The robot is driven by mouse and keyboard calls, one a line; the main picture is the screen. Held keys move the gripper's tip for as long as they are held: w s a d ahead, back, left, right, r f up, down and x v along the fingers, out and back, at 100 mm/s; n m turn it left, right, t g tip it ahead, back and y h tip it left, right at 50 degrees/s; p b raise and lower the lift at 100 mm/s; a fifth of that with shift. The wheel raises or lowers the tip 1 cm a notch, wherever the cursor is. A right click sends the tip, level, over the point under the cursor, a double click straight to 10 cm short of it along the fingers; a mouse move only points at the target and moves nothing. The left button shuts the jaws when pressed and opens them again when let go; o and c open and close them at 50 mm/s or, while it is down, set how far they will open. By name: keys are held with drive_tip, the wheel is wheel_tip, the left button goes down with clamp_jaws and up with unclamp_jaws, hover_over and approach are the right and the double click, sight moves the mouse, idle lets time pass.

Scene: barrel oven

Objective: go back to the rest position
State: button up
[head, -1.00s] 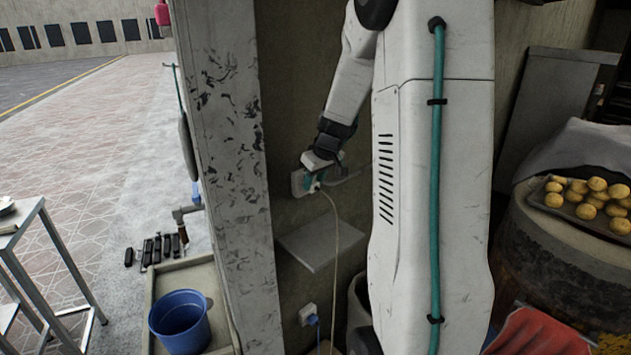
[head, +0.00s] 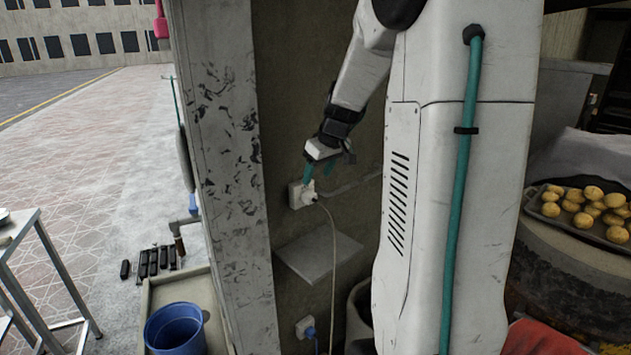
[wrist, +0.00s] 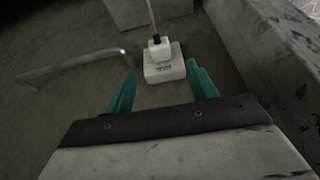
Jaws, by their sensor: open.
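My gripper (head: 318,176) is in front of the concrete wall, a little above and away from a white wall socket (head: 296,194). A white plug (head: 309,194) with a pale cord sits in the socket. In the wrist view my gripper (wrist: 160,88) has its two teal fingers spread apart with nothing between them. The socket (wrist: 164,72) and the plug (wrist: 159,48) show beyond the fingertips, apart from them.
A patterned concrete pillar (head: 225,150) stands left of my gripper. A small grey shelf (head: 318,256) juts out below the socket. A lower socket holds a blue plug (head: 307,328). A blue bucket (head: 176,330) stands at lower left. A tray of round buns (head: 584,208) lies at right.

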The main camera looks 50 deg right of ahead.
idle(0.7)
drive_tip(key=s+a+r+g, duration=0.1)
drive_tip(key=s+a, duration=1.1)
drive_tip(key=a, duration=0.3)
drive_tip(key=s+a+r+g, duration=0.2)
drive_tip(key=s+a, duration=1)
drive_tip(key=a, duration=0.3)
drive_tip(key=shift+s+r+n, duration=0.15)
drive_tip(key=shift+s+n, duration=0.1)
drive_tip(key=shift+n, duration=0.05)
